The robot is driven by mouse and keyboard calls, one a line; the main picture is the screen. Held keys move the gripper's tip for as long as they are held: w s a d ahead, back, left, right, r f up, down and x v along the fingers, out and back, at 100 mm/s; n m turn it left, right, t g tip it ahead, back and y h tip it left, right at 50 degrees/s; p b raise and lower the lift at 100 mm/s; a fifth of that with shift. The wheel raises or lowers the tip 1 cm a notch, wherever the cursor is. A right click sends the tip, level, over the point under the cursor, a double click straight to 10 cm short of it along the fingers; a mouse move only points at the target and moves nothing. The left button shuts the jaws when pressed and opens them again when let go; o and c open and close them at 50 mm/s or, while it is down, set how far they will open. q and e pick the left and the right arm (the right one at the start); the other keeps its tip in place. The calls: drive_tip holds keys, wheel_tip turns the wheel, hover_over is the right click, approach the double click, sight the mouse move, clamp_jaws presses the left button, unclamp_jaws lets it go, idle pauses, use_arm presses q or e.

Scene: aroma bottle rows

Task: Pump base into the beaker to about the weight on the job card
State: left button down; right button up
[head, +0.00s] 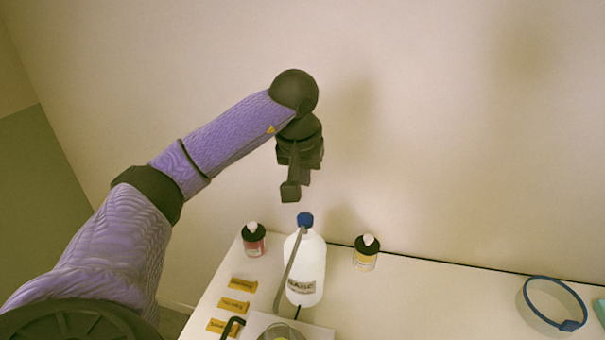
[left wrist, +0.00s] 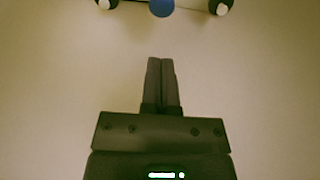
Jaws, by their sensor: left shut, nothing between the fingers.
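The white base bottle (head: 306,272) stands upright on the counter with a label on its front. Its blue pump cap (head: 305,219) is on top, and a long grey spout runs down to the lower left. The blue cap also shows at the top edge of the left wrist view (left wrist: 162,7). My left gripper (head: 291,192) is shut and empty, above the cap and apart from it; its closed fingers show in the left wrist view (left wrist: 161,84). A clear round vessel, perhaps the beaker (head: 282,333), is cut off at the bottom edge below the spout. No job card or weight reading is legible.
A red-labelled bottle (head: 254,240) stands left of the base bottle, a yellow-labelled one (head: 366,255) right. Orange tags (head: 234,308) lie at the front left. A blue-rimmed round thing (head: 554,304) is at right. The wall is close behind; the counter's right middle is clear.

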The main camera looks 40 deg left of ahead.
sight(305, 219)
use_arm(q)
drive_tip(key=x, duration=0.3)
drive_tip(key=b+x, duration=0.1)
drive_tip(key=x, duration=0.2)
drive_tip(key=s+x, duration=0.1)
drive_tip(key=x, duration=0.1)
drive_tip(key=shift+w+d+f+b, duration=0.2)
drive_tip(key=shift+f+b, duration=0.1)
drive_tip(key=shift+f, duration=0.25)
drive_tip(key=shift+f+b, duration=0.55)
drive_tip(key=shift+f, duration=0.4)
drive_tip(key=shift+s, duration=0.1)
drive_tip(key=p+v, duration=0.2)
drive_tip(key=v, duration=0.8)
drive_tip(key=shift+r, duration=0.1)
